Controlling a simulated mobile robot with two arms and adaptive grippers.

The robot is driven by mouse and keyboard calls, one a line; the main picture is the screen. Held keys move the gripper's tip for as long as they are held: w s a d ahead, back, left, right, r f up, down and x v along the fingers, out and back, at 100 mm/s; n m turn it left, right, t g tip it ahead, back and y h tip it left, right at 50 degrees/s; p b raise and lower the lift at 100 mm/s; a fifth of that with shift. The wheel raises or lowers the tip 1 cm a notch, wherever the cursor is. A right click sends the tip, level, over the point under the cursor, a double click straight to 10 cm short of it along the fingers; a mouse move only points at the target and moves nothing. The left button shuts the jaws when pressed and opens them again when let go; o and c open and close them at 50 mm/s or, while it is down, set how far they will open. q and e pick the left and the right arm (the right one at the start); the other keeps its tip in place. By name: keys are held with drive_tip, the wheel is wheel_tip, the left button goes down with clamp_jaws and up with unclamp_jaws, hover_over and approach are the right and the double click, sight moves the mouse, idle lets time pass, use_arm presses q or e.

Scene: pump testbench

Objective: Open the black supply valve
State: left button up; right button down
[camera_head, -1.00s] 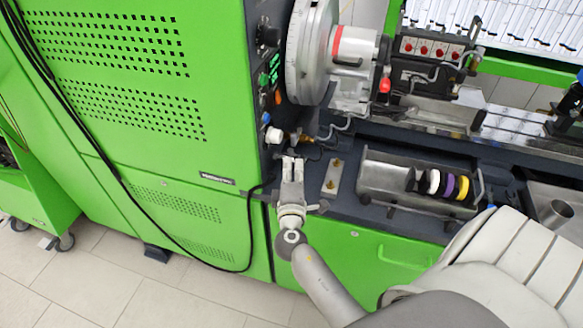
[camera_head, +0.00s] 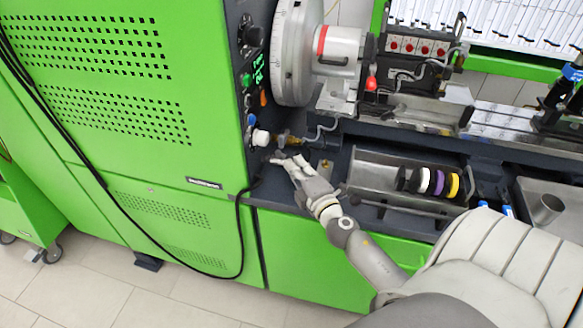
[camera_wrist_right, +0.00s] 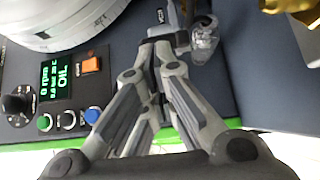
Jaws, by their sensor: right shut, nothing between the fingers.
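My right gripper (camera_head: 285,157) is shut and empty beside the lower corner of the green machine's control panel, just below a brass fitting (camera_head: 286,138) and a pale round knob (camera_head: 260,137). In the right wrist view its fingers (camera_wrist_right: 158,45) meet in front of a dark part and a grey fitting (camera_wrist_right: 205,40). I cannot tell whether they touch. Brass also shows at the top right of that view (camera_wrist_right: 302,14). I cannot make out the black supply valve for certain. A black knob (camera_head: 250,36) sits higher on the panel. My left gripper is out of view.
The chuck (camera_head: 298,52) stands above right of my gripper. A metal tray (camera_head: 375,175) holds several coloured discs. A black cable (camera_head: 240,225) hangs along the green cabinet (camera_head: 90,130).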

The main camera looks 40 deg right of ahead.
drive_tip(key=shift+d, duration=0.75)
drive_tip(key=shift+w+d, duration=0.1)
drive_tip(key=shift+d, duration=0.2)
idle(2.0)
